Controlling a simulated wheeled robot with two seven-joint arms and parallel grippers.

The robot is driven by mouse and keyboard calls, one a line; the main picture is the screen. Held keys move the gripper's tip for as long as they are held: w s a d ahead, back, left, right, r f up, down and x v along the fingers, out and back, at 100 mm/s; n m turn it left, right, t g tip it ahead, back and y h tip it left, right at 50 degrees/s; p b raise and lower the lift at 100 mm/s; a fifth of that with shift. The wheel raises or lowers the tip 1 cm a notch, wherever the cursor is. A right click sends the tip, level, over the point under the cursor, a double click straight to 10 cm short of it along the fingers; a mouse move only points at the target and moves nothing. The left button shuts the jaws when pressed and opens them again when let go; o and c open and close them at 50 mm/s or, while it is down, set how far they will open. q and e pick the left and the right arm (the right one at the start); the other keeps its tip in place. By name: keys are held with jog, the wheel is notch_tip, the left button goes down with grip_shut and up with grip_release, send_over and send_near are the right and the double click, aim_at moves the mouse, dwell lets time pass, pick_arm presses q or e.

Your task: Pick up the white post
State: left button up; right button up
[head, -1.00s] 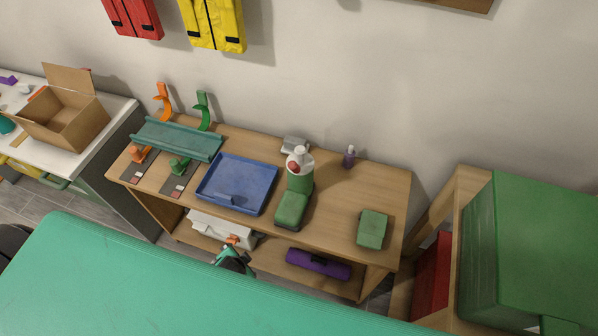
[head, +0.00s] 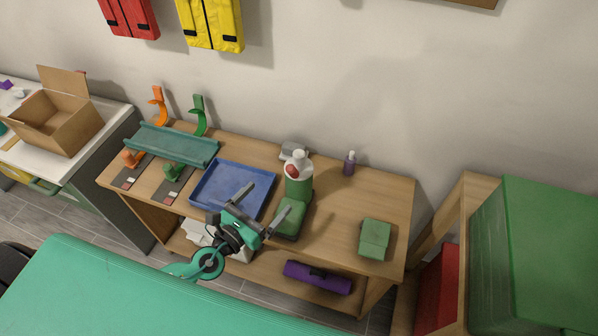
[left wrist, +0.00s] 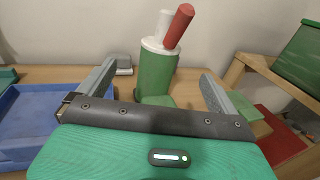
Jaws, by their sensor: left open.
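The white post (left wrist: 163,27) stands in a green cylindrical holder (left wrist: 157,72), behind and left of a tilted red post (left wrist: 179,26). In the head view the white post (head: 299,159) shows at the top of the green holder (head: 298,184) on the wooden table. My left gripper (head: 270,197) is open and empty, in front of the holder and above the table's front part. In the left wrist view its two fingers stand apart, with the holder beyond and between them. My right gripper is not in view.
A blue tray (head: 205,197) lies left of the holder. A green box (head: 291,215) is just in front of it. A small purple bottle (head: 349,164) and another green box (head: 374,239) are to the right. The table between them is clear.

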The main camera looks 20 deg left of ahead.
aim_at(298, 167)
pick_arm(q)
jog(key=p+x, duration=0.2)
jog(key=x, duration=0.5)
jog(key=shift+w+d+p, duration=0.15)
jog(key=shift+p, duration=0.15)
jog(key=shift+w+d, duration=0.2)
jog(key=shift+w, duration=0.3)
jog(key=x, duration=0.1)
jog(key=p+x, duration=0.1)
jog(key=x, duration=0.1)
jog(key=p+x, duration=0.1)
jog(key=shift+w+d+r, duration=0.2)
jog(key=shift+w+r, duration=0.05)
jog(key=shift+w+d, duration=0.15)
jog(key=shift+w, duration=0.15)
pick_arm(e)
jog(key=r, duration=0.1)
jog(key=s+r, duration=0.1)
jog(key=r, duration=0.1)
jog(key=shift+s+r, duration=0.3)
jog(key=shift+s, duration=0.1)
